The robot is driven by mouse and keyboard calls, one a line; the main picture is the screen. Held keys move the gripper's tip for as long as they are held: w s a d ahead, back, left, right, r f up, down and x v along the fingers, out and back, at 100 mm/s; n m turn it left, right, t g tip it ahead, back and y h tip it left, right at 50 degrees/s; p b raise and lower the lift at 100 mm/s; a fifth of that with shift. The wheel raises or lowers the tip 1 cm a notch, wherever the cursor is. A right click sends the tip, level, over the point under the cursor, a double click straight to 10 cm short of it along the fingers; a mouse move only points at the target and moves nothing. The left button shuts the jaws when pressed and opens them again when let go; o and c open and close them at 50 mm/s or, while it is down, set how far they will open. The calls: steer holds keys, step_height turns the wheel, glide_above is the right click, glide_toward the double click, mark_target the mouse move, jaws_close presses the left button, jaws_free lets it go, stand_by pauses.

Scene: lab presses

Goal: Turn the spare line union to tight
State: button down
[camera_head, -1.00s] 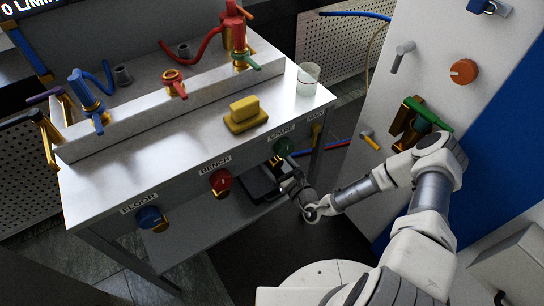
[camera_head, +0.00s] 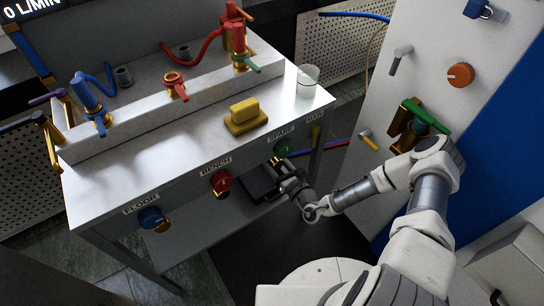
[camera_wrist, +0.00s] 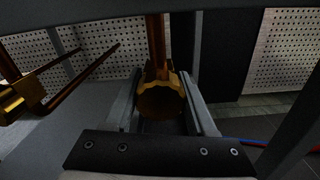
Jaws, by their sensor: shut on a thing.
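The SPARE label on the bench front has a green round handle (camera_head: 282,147) below it. The spare line union shows in the wrist view as a brass, ridged nut (camera_wrist: 160,101) on a vertical brass pipe (camera_wrist: 156,45). My gripper (camera_wrist: 161,110) has one finger on each side of the nut and is shut on it. In the head view my gripper (camera_head: 283,170) is under the bench edge, just below the green handle. The union itself is hard to make out there.
A red handle (camera_head: 221,182) under BENCH and a blue handle (camera_head: 151,218) under FLOOR stand to the left. A brass fitting with rods (camera_wrist: 20,95) is left of the gripper.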

steer(key=shift+c, duration=1.1)
jaws_free()
